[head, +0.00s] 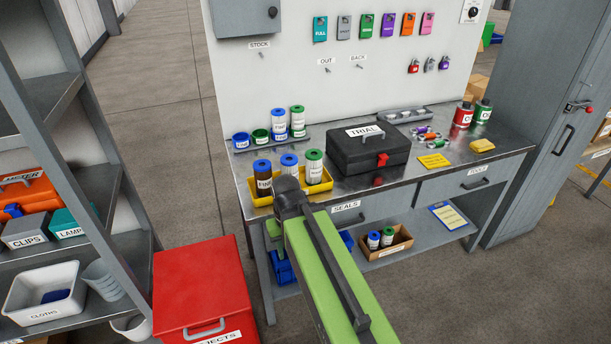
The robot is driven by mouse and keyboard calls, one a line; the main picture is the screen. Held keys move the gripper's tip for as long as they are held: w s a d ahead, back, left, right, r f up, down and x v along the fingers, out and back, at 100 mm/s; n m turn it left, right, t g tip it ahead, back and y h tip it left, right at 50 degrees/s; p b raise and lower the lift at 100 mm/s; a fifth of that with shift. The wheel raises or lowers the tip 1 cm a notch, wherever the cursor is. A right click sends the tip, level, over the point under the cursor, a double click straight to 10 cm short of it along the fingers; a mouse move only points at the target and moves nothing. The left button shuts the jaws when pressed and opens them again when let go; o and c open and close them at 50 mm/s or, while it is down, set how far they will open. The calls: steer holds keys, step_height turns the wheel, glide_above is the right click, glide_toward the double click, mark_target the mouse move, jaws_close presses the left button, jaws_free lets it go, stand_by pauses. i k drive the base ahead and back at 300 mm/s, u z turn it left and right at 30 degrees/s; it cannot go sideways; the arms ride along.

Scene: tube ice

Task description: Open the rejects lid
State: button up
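The red rejects bin (180,270) stands on the floor at the lower left, its label partly cut off by the bottom edge. Its red lid (200,285) lies flat and closed on top. A pale grey handle (206,330) sits at the lid's front edge. My green and black arm reaches up from the bottom middle, in front of the bench and to the right of the bin. My gripper is not clearly visible; its fingers are hidden behind the arm. Nothing of mine touches the bin.
A grey shelf unit (125,205) stands left of the bin, with a white cloths tub (45,290) and jugs. Floor shows between shelf and bench.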

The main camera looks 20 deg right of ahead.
mark_target(195, 284)
steer(key=u, duration=0.3)
steer(key=k, duration=1.15)
steer(key=u, duration=1.05)
steer(key=i, duration=0.75)
steer(key=u, duration=0.6)
